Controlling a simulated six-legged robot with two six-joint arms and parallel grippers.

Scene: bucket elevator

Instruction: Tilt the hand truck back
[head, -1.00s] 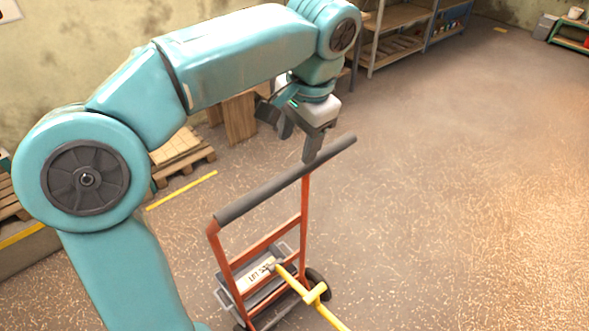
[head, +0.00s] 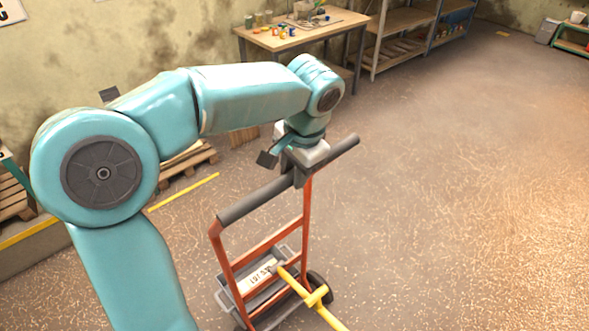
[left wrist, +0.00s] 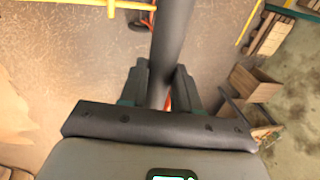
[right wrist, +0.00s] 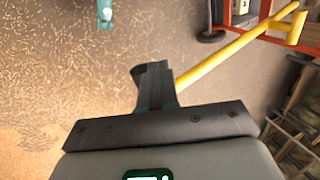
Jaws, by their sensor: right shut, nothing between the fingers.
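The hand truck has an orange-red frame (head: 263,240) and a dark handle bar (head: 235,208), and it stands upright on two dark wheels. A grey crate with a pale labelled block (head: 262,274) sits low against it. My left gripper (head: 300,180) is at the handle bar, past its middle toward the right end. In the left wrist view, the bar (left wrist: 172,30) runs between its two spread fingers (left wrist: 161,80), with a narrow gap on the right. My right gripper (right wrist: 155,75) is shut and empty. The right wrist view shows only a corner of the frame (right wrist: 240,20).
A yellow bar (head: 312,297) with a cross piece reaches to the truck's front. Pallets (head: 188,160) and a workbench (head: 300,34) with small items stand along the wall. Shelves (head: 400,45) are at the back. The floor to the right is clear.

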